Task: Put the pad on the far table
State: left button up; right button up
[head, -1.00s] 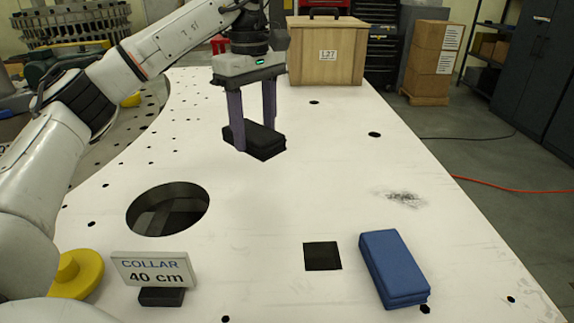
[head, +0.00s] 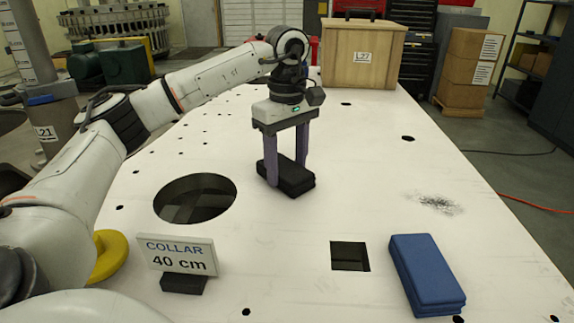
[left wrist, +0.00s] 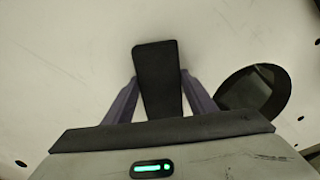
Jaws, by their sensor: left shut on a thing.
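A black pad (head: 297,186) is between the two purple fingers of my left gripper (head: 287,174), which is shut on it. The pad lies flat, at or just above the white plate (head: 370,205); I cannot tell whether it touches. In the left wrist view the black pad (left wrist: 157,75) also shows between the fingers, beside the round hole. A blue pad (head: 427,274) lies on the plate at the near right, apart from the gripper. I cannot make out a separate far table. My right gripper is not in view.
A large round hole (head: 195,198) is left of the gripper, and a square hole (head: 350,256) is nearer. A "COLLAR 40 cm" sign (head: 178,256) and a yellow ring (head: 108,257) are near left. A wooden crate (head: 363,55) stands at the far end.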

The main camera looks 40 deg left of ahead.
aim_at(287, 168)
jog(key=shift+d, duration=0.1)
pick_arm(q)
jog(key=o, duration=1)
jog(key=shift+f, duration=0.1)
jog(key=shift+o, duration=0.2)
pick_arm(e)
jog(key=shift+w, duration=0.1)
pick_arm(q)
notch_tip(287, 168, up, 12)
jog(key=p, duration=0.3)
jog(key=shift+p, duration=0.35)
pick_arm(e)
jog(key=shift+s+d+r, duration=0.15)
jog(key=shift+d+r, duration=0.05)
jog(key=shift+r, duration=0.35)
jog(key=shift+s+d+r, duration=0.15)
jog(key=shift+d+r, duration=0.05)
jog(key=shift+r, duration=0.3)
